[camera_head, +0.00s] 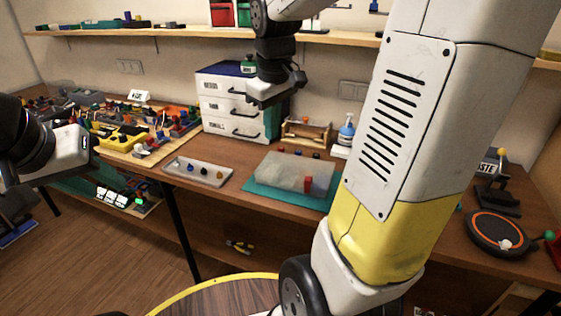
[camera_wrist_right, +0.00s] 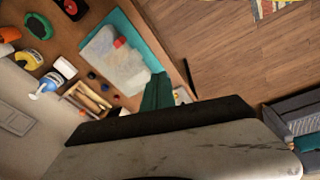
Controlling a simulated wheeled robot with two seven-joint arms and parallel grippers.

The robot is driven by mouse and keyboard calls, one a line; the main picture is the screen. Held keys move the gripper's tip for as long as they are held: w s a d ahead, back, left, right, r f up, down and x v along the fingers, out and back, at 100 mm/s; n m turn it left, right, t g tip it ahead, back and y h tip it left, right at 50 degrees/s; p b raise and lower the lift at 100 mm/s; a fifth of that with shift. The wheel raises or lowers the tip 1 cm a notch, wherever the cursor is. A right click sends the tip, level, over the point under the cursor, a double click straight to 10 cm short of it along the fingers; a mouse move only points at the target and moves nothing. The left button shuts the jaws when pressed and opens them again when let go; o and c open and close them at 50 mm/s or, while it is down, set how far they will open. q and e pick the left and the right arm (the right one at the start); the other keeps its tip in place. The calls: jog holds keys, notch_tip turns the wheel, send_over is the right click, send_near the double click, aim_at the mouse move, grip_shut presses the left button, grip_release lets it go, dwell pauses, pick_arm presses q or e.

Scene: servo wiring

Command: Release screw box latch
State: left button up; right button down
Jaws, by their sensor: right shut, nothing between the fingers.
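The screw box (camera_head: 283,173) is a pale translucent box on a teal mat (camera_head: 262,196) on the workbench. A red block, which looks like its latch (camera_head: 308,184), sits at its front right. In the right wrist view the box (camera_wrist_right: 122,68) and red latch (camera_wrist_right: 118,42) lie at upper left. My right gripper (camera_head: 278,92) is shut and empty, raised behind and above the box, in front of the drawer cabinet, touching neither box nor latch. My left gripper (camera_head: 18,205) is at the left edge, partly cut off and far from the box; its jaw opening is unclear.
A white drawer cabinet (camera_head: 228,108) stands at the back. A grey tray (camera_head: 190,174) with small coloured parts lies left of the mat. A blue-white pump bottle (camera_head: 346,131) and a wooden rack (camera_head: 306,134) stand behind the box. My arm covers the bench right of it.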

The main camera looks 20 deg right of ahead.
jog(key=w+d+f+n+g+h, duration=0.2)
jog(key=w+d+f+n+g, duration=0.1)
jog(key=w+f, duration=0.7)
jog(key=w+d+n, duration=0.1)
jog(key=d, duration=0.1)
jog(key=shift+d+f+g, duration=0.2)
jog(key=shift+d+g, duration=0.15)
jog(key=shift+g, duration=0.05)
send_near(302, 182)
jog(key=f, duration=0.1)
jog(key=w+a+f, duration=0.1)
jog(key=f, duration=0.1)
jog(key=a+f, duration=0.1)
jog(key=f, duration=0.1)
jog(key=shift+w+a+f, duration=0.1)
jog(key=shift+w+f, duration=0.15)
jog(key=shift+s+d, duration=0.8)
jog(key=shift+d, duration=0.15)
jog(key=shift+s+d+f, duration=0.1)
jog(key=shift+s+d, duration=0.35)
jog(key=shift+d, duration=0.15)
